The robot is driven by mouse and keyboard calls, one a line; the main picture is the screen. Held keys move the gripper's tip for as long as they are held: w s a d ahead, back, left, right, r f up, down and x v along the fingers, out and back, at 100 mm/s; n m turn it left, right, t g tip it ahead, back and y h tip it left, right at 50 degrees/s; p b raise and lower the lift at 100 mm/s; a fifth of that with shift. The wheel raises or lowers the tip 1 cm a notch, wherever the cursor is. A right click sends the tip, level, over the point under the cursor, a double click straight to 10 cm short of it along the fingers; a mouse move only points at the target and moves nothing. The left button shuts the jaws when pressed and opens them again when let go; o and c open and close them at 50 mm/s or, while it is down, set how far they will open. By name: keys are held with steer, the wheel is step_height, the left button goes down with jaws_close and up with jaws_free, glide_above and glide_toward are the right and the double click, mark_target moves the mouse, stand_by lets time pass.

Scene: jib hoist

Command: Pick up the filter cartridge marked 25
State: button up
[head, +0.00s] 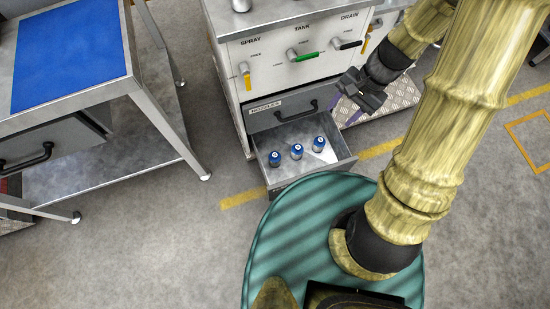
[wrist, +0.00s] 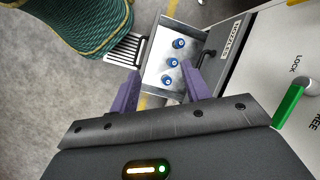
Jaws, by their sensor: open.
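Three small blue-topped cartridges stand upright in an open drawer (head: 335,163) of the white cabinet. In the head view they are a left one (head: 275,158), a middle one (head: 297,151) and a right one (head: 319,144). They also show in the wrist view as a top one (wrist: 179,43), a middle one (wrist: 172,63) and a bottom one (wrist: 167,80). Any number on them is too small to read. My gripper (wrist: 160,90) is open and empty, with purple fingers, above and to the right of the drawer in the head view, apart from the cartridges.
The cabinet front (head: 273,70) carries SPRAY, TANK and DRAIN handles; the drawer label reads NOZZLES. A green handle (wrist: 291,104) is close to my gripper's right. A metal table with a blue mat (head: 70,50) stands at left. Floor between is clear.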

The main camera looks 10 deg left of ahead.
steer(key=w+a+f+m+g+y+b, duration=0.1)
steer(key=a+f+m+y+b, duration=0.25)
steer(key=f+b, duration=0.75)
steer(key=w+a+f+m+g+y+b, duration=0.15)
steer(key=a+f+b, duration=0.35)
steer(key=f, duration=1.2)
steer(key=m+t+y+b, duration=0.35)
steer(key=m+b, duration=0.25)
steer(key=b, duration=0.9)
glide_toward(277, 154)
steer(key=f+x, duration=0.1)
steer(key=x, duration=0.3)
steer(key=shift+d+r+g+y+p, duration=0.15)
steer(key=shift+r+g+y+p, duration=0.15)
steer(key=shift+y, duration=0.25)
steer(key=shift+f, duration=0.1)
steer(key=shift+b+x, duration=0.65)
steer(key=shift+x, duration=0.45)
